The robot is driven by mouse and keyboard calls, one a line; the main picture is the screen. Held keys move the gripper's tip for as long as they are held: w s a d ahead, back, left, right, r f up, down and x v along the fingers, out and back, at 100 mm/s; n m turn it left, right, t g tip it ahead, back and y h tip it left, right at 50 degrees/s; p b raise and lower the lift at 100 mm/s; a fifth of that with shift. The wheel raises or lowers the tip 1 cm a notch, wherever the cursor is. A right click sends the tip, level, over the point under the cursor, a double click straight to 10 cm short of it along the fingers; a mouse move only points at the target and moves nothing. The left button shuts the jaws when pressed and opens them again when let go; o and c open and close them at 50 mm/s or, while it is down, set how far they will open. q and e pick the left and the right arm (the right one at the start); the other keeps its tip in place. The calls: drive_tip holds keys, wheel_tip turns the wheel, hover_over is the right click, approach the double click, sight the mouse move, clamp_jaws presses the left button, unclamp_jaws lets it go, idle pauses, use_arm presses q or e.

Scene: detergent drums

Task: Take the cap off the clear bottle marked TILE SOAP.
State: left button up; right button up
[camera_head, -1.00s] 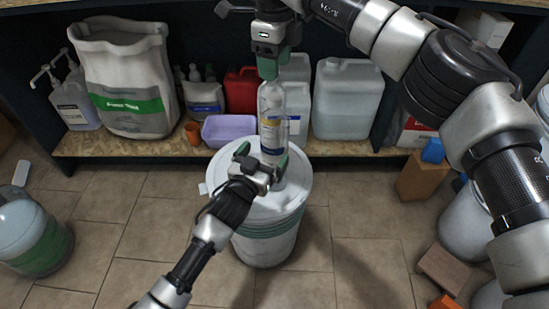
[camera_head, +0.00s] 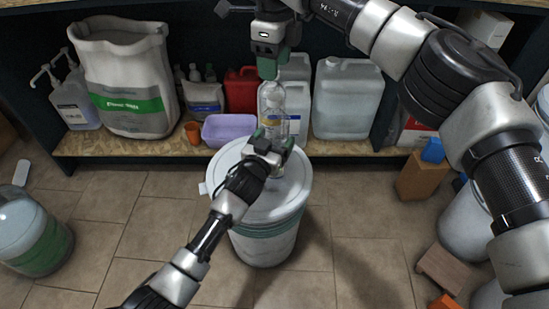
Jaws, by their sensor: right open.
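The clear bottle (camera_head: 271,100), with a blue and yellow label, stands upright on or over the white lid (camera_head: 230,178) of a drum. The label's words are too small to read. My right gripper (camera_head: 269,70) points down from above, open, with its green fingers at the bottle's top. I cannot make out the cap there; the fingers hide that spot. My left gripper (camera_head: 272,141) is at the bottle's lower part, its green fingertips near the bottle's sides, and it hides the base. I cannot tell whether it grips the bottle.
Behind is a low shelf (camera_head: 150,148) with a large pale sack (camera_head: 125,75), a purple tub (camera_head: 228,129), an orange cup (camera_head: 193,132), a red jug (camera_head: 241,90) and white canisters (camera_head: 348,98). A cardboard box (camera_head: 423,178) stands right. The tiled floor around the drum is mostly clear.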

sight(274, 97)
use_arm(q)
drive_tip(key=c, duration=0.7)
drive_tip(key=shift+c, duration=1.7)
use_arm(e)
drive_tip(key=shift+m, duration=0.5)
drive_tip(key=m, duration=0.6)
drive_tip(key=shift+m, duration=0.4)
drive_tip(key=m, duration=0.9)
drive_tip(key=shift+m, duration=0.4)
drive_tip(key=m, duration=1.3)
drive_tip(key=shift+m, duration=0.4)
drive_tip(key=shift+f, duration=4.05)
drive_tip(key=shift+c, duration=0.2)
